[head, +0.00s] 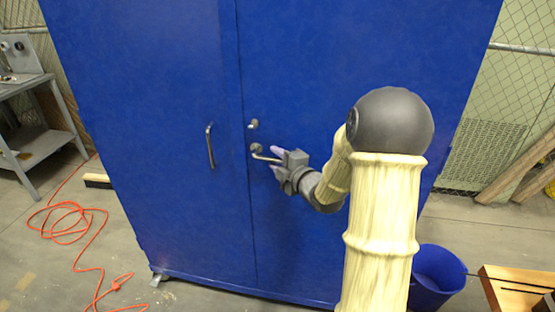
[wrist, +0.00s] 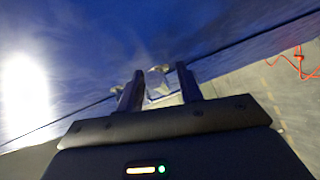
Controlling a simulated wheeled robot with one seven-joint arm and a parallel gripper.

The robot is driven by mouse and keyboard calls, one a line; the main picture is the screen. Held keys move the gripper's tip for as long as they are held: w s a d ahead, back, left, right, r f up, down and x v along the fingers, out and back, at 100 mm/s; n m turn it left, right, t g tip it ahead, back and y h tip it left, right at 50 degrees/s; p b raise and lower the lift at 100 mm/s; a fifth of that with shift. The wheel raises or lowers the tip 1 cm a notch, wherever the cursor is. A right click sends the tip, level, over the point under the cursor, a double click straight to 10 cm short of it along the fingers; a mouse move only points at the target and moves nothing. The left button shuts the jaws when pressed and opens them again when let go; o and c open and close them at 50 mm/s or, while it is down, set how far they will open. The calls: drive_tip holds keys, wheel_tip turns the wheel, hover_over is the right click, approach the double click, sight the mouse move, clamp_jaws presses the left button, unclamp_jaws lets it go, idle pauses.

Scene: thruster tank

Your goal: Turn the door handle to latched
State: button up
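The door handle (head: 266,156) is a silver lever on the right door of a tall blue cabinet (head: 180,60). Its lever points right and slightly down from a round base. My gripper (head: 275,160) is at the lever's right end, with its fingers toward the door. In the wrist view, my gripper (wrist: 158,88) has its two fingers apart, with the silver handle (wrist: 158,82) showing between and beyond the tips. I cannot tell whether either finger touches the lever. A small silver lock or knob (head: 253,125) sits just above the handle.
A vertical pull bar (head: 210,146) is on the left door. An orange cord (head: 75,225) lies on the floor at left, near a grey workbench (head: 30,110). A blue bucket (head: 437,275) and a wooden-topped piece (head: 515,285) stand at lower right.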

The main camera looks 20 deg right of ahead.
clamp_jaws()
drive_tip(key=shift+f+b, duration=0.2)
drive_tip(key=shift+b, duration=0.2)
